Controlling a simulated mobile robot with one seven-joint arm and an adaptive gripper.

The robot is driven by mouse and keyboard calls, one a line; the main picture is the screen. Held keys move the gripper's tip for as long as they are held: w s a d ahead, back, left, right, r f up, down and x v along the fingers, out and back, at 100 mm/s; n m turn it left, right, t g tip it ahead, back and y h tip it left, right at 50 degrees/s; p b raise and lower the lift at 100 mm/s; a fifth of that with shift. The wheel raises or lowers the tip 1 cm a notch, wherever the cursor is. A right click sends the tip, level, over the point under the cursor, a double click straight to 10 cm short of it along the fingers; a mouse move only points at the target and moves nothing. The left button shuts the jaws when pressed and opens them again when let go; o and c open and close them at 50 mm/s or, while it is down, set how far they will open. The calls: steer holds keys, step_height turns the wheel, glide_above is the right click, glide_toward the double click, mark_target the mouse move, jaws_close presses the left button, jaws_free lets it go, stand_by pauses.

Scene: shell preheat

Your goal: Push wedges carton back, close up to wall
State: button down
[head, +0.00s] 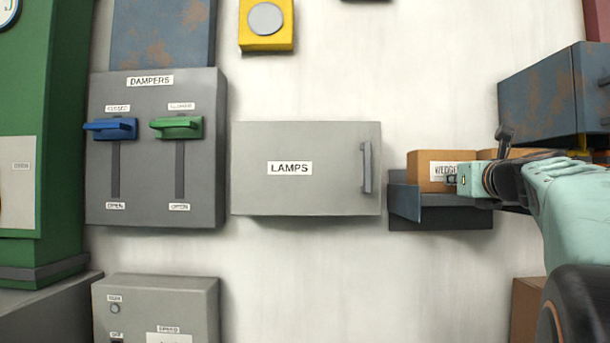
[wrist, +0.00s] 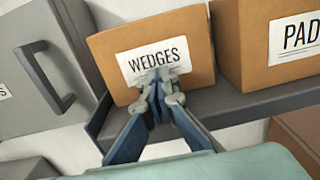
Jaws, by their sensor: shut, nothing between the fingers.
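The wedges carton (head: 427,166) is a brown box with a white label, on a small dark wall shelf (head: 405,203) right of the lamps box. In the wrist view the wedges carton (wrist: 195,38) stands on the shelf, and it looks slightly turned. My gripper (wrist: 161,78) is shut and empty, its fingertips at the lower part of the label, touching or very near the front face. In the head view my gripper (head: 462,180) partly covers the label. The gap between carton and wall is hidden.
A second carton labelled PAD (wrist: 268,70), its label cut off, stands close on the right on the same shelf. The grey lamps box (head: 300,190) with a handle is to the left. A rusty blue box (head: 540,100) hangs above right.

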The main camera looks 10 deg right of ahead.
steer(key=p+x, duration=0.2)
steer(key=x, duration=0.5)
steer(key=shift+f, duration=0.1)
steer(key=shift+s+a, duration=0.1)
